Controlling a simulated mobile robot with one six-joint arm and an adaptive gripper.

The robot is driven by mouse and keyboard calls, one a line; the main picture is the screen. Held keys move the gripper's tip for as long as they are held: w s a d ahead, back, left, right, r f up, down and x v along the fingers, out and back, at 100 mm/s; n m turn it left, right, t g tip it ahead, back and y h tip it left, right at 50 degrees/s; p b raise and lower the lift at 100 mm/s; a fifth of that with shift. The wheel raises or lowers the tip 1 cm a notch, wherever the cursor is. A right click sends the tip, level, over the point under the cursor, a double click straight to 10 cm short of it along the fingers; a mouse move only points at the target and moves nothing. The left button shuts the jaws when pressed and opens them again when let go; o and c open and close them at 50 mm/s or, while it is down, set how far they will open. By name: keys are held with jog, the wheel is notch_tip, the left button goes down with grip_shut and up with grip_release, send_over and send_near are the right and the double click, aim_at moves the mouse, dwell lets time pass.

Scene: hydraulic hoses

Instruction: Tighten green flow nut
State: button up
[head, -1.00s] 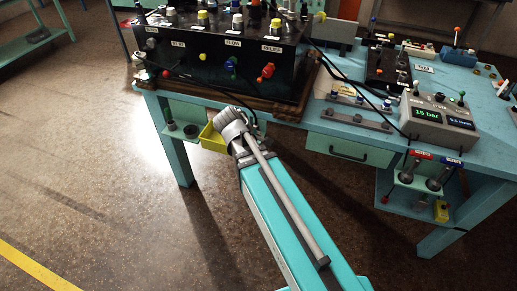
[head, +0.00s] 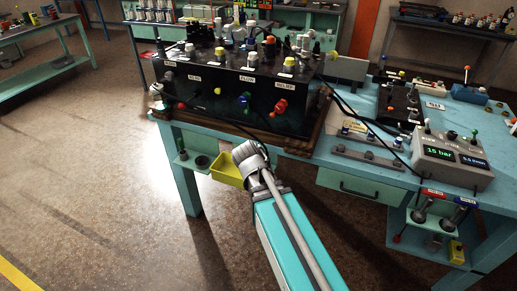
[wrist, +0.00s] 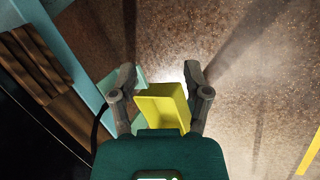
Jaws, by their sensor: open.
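The black hydraulic block (head: 215,92) stands on the bench in the head view, with a FLOW label on its front. Below that label is a blue fitting (head: 245,98), with a small green part that is too small to make out clearly. My gripper is open and empty in the wrist view (wrist: 160,75), its two fingers apart, pointing down over a yellow bin (wrist: 163,103). In the head view my wrist (head: 248,155) is low in front of the block, apart from the fittings, and hides the fingers. The green nut is not visible in the wrist view.
A red fitting (head: 281,107) sits under the RELIEF label. Black hoses run from the block's right side across the teal bench (head: 345,175). A grey pressure gauge box (head: 452,158) reads 15 bar. The yellow bin (head: 228,170) hangs below the bench front.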

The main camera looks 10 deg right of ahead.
jog(key=n+t+h+b, duration=0.3)
jog(key=n+t+h, duration=0.65)
jog(key=n, duration=0.95)
send_near(246, 111)
jog(key=s+a+t+y, duration=0.1)
jog(key=s+a, duration=0.1)
jog(key=s, duration=0.1)
jog(key=shift+a+f, duration=0.15)
jog(key=shift+m, duration=0.3)
jog(key=x, duration=1.3)
jog(key=shift+w+d+f, duration=0.1)
jog(key=shift+w+d, duration=0.2)
grip_shut()
